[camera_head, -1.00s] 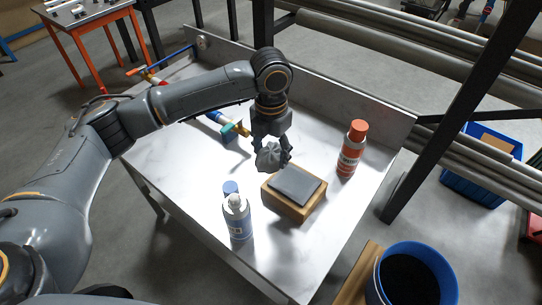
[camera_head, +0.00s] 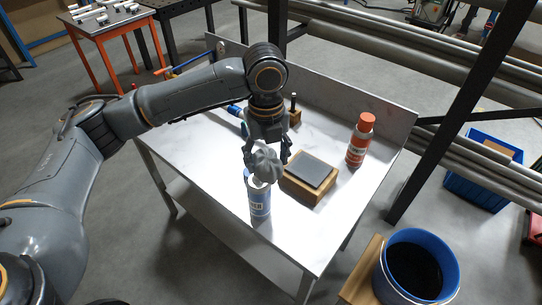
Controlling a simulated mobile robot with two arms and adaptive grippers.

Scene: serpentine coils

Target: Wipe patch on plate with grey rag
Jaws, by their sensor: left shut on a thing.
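My left gripper (camera_head: 267,148) points down and is shut on a crumpled grey rag (camera_head: 265,166). The rag is at the top of a blue and white can (camera_head: 259,200) and hides that top; I cannot tell whether they touch. The dark grey plate (camera_head: 312,171) lies flat on a wooden block (camera_head: 299,190), just right of the rag. No distinct patch can be made out on the plate. My right gripper is not in view.
An orange and white can (camera_head: 360,140) with a red cap stands right of the plate. A small wooden block with a black post (camera_head: 294,108) is behind the gripper. A blue bucket (camera_head: 414,270) stands beyond the bench's front right. The bench's (camera_head: 305,235) front part is clear.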

